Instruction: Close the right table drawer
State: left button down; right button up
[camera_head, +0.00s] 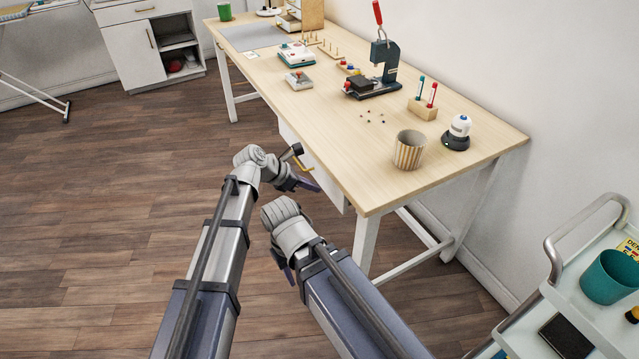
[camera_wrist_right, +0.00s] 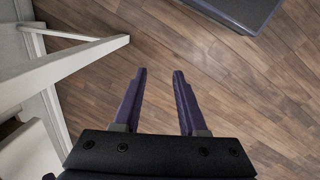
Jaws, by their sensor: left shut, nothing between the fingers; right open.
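The right table drawer (camera_head: 332,188) has a white front under the near end of the wooden table (camera_head: 330,115). Its brass-coloured handle (camera_head: 308,168) shows beside my left gripper (camera_head: 304,172). The left gripper is shut and empty, close in front of the drawer front. I cannot tell whether it touches the handle or front, and the arm partly hides the gap. How far the drawer stands out is hard to tell. My right gripper (camera_wrist_right: 158,76) is open and empty above the floor; in the head view its fingers are mostly hidden behind its wrist.
On the tabletop stand a striped cup (camera_head: 409,150), a black press with a red handle (camera_head: 378,70) and a white-topped bottle (camera_head: 458,130). A table leg (camera_head: 365,243) stands near my right arm. A white cart (camera_head: 600,325) is at the right. The floor at left is clear.

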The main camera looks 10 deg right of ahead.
notch_tip(320, 180, up, 6)
jog(key=p, duration=0.6)
jog(key=shift+r, duration=0.25)
pick_arm(q)
jog(key=p+v, duration=0.1)
jog(key=v, duration=0.9)
jog(key=shift+a, duration=0.5)
pick_arm(e)
jog(key=shift+r, duration=0.3)
